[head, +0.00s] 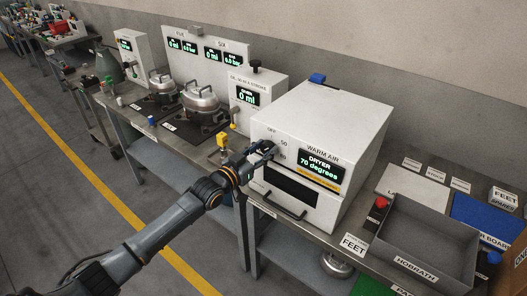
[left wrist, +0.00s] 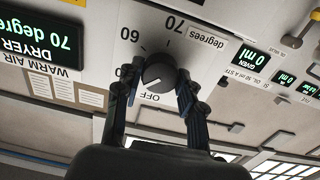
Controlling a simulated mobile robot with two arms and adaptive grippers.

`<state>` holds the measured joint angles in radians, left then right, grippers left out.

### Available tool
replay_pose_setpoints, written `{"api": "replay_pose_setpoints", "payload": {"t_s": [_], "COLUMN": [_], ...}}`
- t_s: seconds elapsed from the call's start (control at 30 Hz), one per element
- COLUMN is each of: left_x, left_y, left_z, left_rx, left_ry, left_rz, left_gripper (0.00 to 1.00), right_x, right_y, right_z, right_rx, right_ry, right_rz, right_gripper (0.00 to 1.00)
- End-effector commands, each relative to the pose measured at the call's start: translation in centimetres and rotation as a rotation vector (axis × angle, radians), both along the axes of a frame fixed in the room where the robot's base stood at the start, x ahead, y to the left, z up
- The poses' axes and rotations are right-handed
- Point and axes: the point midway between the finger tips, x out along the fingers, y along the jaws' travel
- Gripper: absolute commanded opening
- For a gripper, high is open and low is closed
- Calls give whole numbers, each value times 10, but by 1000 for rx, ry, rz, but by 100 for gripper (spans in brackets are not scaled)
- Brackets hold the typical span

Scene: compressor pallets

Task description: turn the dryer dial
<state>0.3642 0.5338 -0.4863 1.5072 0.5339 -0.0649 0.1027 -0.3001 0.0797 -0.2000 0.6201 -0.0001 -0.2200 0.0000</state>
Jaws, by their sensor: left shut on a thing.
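The dryer (head: 345,130) is a white box labelled WARM AIR on the bench, and its green display (head: 320,168) reads 70 degrees. Its dial (left wrist: 158,72) is a dark round knob with marks OFF, 60 and 70 around it, seen upside down in the left wrist view. A white pointer line on the knob runs toward the lower left in that view, near OFF. My left gripper (left wrist: 156,88) is shut on the dial, one finger on each side. In the head view the left gripper (head: 262,152) reaches the dryer's front and hides most of the dial. My right gripper is not in view.
A handle (head: 284,207) sticks out low on the dryer's front. A grey HOBRATH tray (head: 425,240) stands right of the dryer. An oil dispenser (head: 255,98) and metal compressors (head: 200,100) stand to the left. A yellow line (head: 100,188) crosses the floor.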

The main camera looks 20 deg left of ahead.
Motion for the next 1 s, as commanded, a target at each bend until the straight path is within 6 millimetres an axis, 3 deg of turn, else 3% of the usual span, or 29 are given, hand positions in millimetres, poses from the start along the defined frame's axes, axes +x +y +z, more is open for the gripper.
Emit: {"api": "replay_pose_setpoints", "payload": {"t_s": [0.6,1.0], "left_x": [0,0], "left_y": [1,1], "left_z": [-4,-3], "left_rx": [-523,-711], "left_ry": [192,261], "left_rz": [0,0], "left_gripper": [7,7], "right_x": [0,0], "right_y": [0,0], "right_z": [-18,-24], "right_rx": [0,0], "right_ry": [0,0], "right_rz": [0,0], "right_gripper": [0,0]}}
